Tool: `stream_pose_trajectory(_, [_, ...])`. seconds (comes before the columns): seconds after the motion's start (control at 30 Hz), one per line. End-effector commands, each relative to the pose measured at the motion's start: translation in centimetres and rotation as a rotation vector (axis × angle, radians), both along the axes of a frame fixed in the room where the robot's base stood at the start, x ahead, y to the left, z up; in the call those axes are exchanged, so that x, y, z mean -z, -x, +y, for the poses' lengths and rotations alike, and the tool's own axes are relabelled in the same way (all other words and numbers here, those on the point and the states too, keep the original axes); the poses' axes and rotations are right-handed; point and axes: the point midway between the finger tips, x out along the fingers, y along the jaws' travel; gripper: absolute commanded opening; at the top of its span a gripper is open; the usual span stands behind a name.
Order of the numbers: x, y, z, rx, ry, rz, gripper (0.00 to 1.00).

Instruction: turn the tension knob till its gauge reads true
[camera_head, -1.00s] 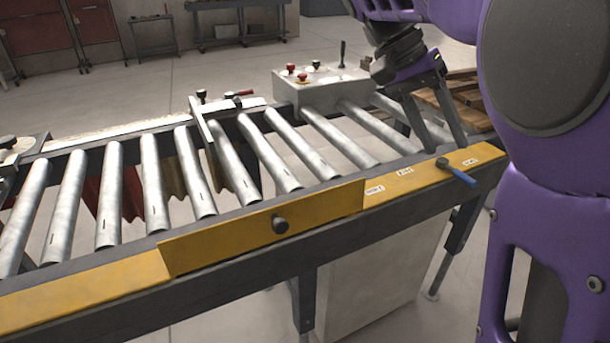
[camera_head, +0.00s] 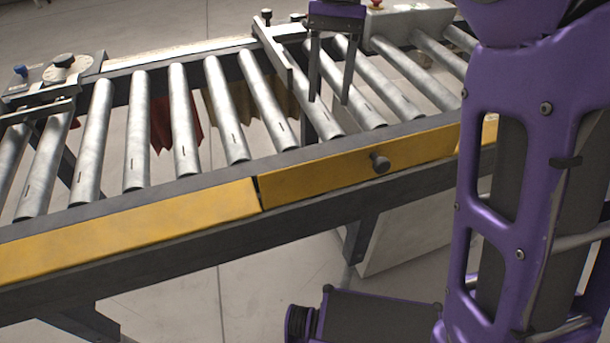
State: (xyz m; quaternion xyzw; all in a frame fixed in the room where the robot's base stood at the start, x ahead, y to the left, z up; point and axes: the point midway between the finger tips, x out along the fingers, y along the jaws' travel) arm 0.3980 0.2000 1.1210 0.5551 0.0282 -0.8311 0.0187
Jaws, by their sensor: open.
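My gripper (camera_head: 329,100) is open and empty. Its two fingers point down over the rollers right of the middle. At the far left, a dark-topped round knob (camera_head: 63,61) sits on a pale plate, with a small blue knob (camera_head: 20,71) beside it. A dark knob (camera_head: 380,164) sticks out from the yellow front panel, below and right of my gripper. No label is readable, so I cannot tell which is the tension knob. I cannot make out a gauge reading. My gripper is well apart from the left knobs.
Metal rollers (camera_head: 180,125) fill the conveyor. A grey control box (camera_head: 410,22) with a red button is at the back right. Bare floor (camera_head: 250,290) lies in front.

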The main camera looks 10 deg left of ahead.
Motion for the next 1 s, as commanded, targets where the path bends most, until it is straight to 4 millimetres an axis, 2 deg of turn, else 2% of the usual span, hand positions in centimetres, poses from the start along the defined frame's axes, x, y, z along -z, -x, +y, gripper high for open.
stream_pose_trajectory(0.17, [1.6,0.7,0.1,-0.003,-0.003,0.003,0.49])
stream_pose_trajectory(0.8, [13.7,5.7,0.0,-0.001,-0.001,0.003,0.49])
stream_pose_trajectory(1.0, [15.6,6.5,0.0,-0.001,-0.001,0.002,0.49])
